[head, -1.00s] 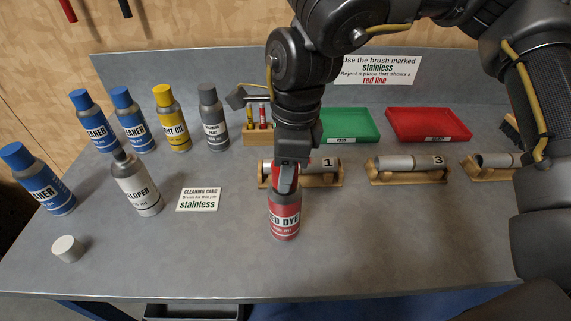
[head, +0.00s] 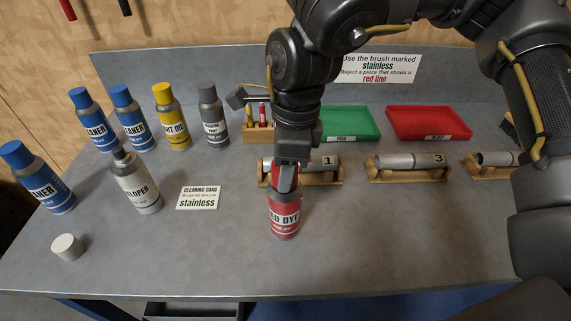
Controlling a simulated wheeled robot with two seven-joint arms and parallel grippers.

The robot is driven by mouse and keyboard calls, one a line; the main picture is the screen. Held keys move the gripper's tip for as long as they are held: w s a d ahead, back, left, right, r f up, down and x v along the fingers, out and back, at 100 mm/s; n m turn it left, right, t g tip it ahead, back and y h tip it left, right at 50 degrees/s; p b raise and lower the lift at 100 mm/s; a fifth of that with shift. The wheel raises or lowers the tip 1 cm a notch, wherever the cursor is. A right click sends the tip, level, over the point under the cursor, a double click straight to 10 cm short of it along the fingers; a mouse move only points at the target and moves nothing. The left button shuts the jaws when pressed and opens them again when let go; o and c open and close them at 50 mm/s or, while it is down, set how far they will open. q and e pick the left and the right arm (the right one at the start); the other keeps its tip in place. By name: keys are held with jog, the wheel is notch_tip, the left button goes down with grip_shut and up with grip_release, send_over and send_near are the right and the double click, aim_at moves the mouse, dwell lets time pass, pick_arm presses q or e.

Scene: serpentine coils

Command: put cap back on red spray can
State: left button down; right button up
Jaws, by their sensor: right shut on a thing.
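The red spray can (head: 284,215), labelled as red dye, stands upright on the bench in front of the pipe stand numbered 1. My right gripper (head: 287,172) points down directly over the can's top and is shut on the red cap (head: 285,178). The cap is at the top of the can; the fingers hide part of it, so I cannot tell whether it is fully seated. My left gripper is not in view.
A loose white cap (head: 67,247) lies at the left near the developer can (head: 136,184). Blue, yellow and grey cans stand behind. Numbered pipe stands (head: 408,167), a green tray (head: 349,124) and a red tray (head: 428,123) are at the right. The front bench is clear.

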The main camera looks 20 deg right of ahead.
jog(key=shift+f, duration=0.1)
jog(key=o, duration=1.5)
notch_tip(320, 180, up, 8)
jog(key=p, duration=0.6)
jog(key=shift+f, duration=0.2)
grip_shut()
dwell(0.3)
